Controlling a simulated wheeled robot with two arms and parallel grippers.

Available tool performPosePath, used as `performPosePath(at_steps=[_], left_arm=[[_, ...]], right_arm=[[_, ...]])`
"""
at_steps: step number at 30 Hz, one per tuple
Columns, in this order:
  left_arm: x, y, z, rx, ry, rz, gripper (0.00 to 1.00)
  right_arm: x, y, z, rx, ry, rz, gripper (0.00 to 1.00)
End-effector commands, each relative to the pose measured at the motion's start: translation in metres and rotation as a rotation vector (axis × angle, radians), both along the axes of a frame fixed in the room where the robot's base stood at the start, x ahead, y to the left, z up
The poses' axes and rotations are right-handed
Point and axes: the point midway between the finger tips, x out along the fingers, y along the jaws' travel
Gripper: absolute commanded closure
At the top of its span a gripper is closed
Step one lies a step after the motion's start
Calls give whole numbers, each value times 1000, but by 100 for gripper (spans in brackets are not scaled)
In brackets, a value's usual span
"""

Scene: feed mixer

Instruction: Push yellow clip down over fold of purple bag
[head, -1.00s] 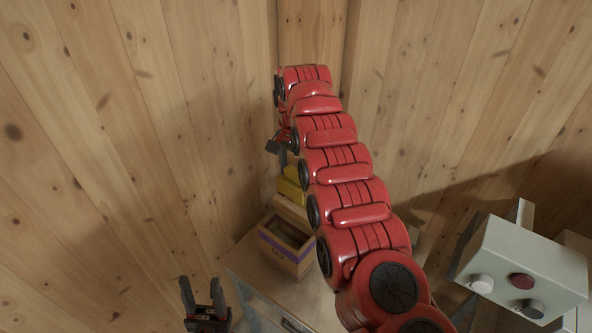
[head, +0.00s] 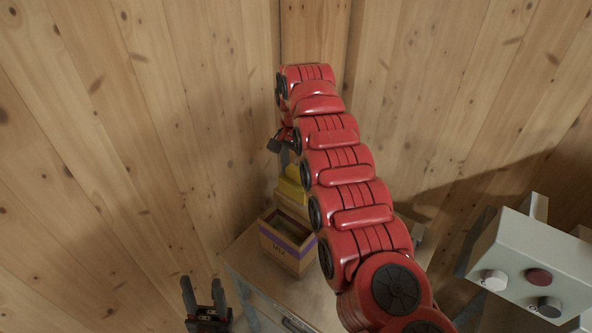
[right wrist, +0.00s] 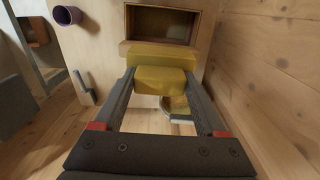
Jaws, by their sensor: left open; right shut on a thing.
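My right gripper (right wrist: 160,76) is shut on a yellow block (right wrist: 160,80) in the right wrist view, with one finger on each side of it. That this block is the clip is not certain. In the head view a yellow block (head: 292,186) shows beside my red right arm, behind a box; the arm hides most of the right gripper there. The box (head: 287,245) is open, tan, with a purple band and lettering that looks like "MIX". No purple bag shows clearly. My left gripper (head: 206,303) is open and empty at the bottom left, apart from the box.
A grey control box (head: 530,262) with several knobs stands at the right. Wooden walls (head: 150,120) close in behind. In the right wrist view a purple cylinder (right wrist: 67,16) is at the upper left, and a yellow and silver item (right wrist: 177,106) lies beyond the held block.

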Motion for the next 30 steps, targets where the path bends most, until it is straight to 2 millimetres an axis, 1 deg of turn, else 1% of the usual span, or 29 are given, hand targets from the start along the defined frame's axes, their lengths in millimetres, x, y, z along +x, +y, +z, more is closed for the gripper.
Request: performPosePath(at_steps=[1, 3, 30], left_arm=[[0, 0, -5, 0, 0, 0, 50], [0, 0, -9, 0, 0, 0, 50], [0, 0, -53, 0, 0, 0, 50]], right_arm=[[0, 0, -6, 0, 0, 0, 79], [0, 0, -9, 0, 0, 0, 79], [0, 0, -59, -1, 2, 0, 79]])
